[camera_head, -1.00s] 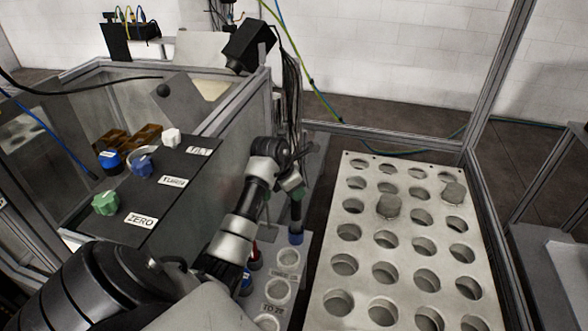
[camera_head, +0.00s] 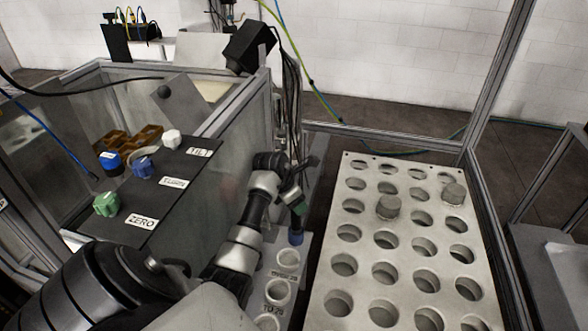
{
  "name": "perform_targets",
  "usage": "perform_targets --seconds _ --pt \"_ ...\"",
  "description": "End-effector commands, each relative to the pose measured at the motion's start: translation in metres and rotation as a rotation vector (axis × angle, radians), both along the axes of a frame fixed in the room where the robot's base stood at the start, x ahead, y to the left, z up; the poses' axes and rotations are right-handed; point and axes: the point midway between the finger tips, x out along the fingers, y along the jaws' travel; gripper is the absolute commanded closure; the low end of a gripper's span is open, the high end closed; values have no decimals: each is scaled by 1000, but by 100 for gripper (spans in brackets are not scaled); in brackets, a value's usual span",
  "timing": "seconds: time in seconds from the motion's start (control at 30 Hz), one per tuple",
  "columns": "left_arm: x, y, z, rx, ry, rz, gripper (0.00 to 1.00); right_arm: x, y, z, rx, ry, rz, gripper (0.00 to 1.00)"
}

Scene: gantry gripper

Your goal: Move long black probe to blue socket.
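My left arm comes in from the lower left, and its small dark gripper (camera_head: 297,200) is at the near left of the perforated plate. A short dark upright piece with a green part sits at the gripper; it may be the probe or part of the gripper. Whether the fingers are open or shut is too small and dark to tell. My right gripper is not in view.
A pale plate (camera_head: 394,290) with rows of round holes fills the right; two grey round plugs (camera_head: 388,207) (camera_head: 454,193) stand in it. A dark panel with green, blue and white knobs (camera_head: 107,203) is at left. Metal frame posts (camera_head: 494,95) bound the space.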

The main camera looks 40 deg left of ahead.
Motion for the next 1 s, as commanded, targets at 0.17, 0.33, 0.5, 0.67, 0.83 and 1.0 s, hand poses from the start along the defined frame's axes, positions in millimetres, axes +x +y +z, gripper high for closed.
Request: perform_targets --seconds 0.17,0.33,0.5,0.67,0.83,1.0 --pt "1 -1 6 -2 -2 1 41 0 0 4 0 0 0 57" --pt "-9 4 25 6 -2 -1 41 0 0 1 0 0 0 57" --pt "-20 7 52 5 0 -2 41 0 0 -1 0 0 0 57" --pt "-26 8 68 1 0 -1 41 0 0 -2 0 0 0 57" --pt "-28 8 73 -1 0 -1 41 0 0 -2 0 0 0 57" --pt "-28 8 73 -1 0 0 41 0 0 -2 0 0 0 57"
